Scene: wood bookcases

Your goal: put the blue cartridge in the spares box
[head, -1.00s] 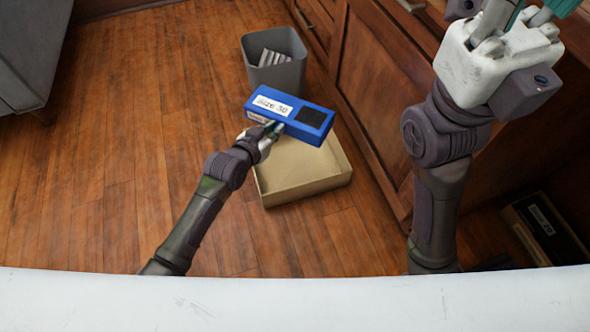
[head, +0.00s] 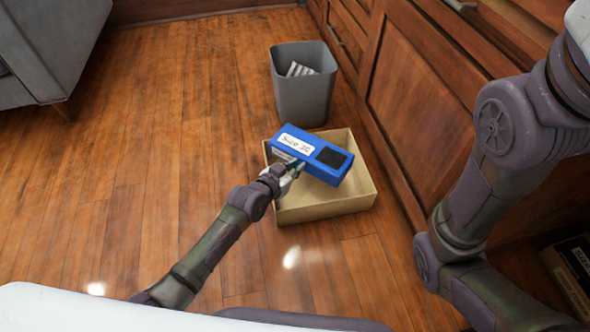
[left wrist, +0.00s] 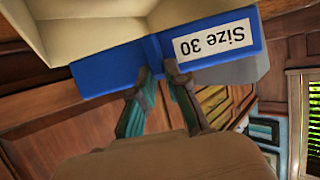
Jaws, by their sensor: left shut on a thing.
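The blue cartridge (head: 310,156), with a white label and a dark square patch, is held in my left gripper (head: 290,172), which is shut on its near edge. In the left wrist view the blue cartridge (left wrist: 115,68) lies across the fingers, its "Size 30" label upside down. An open tan cardboard box (head: 325,207) stands on the floor, and the cartridge appears over its opening in the head view. The height between them is hard to tell. The box (left wrist: 100,18) also shows at the top of the left wrist view. My right gripper is out of view.
A grey bin (head: 305,95) holding pale striped things stands behind the box. Wooden cabinets (head: 420,100) line the right side. A dark labelled box (head: 572,270) lies at lower right. A grey piece of furniture (head: 45,50) stands at upper left. The floor at left is clear.

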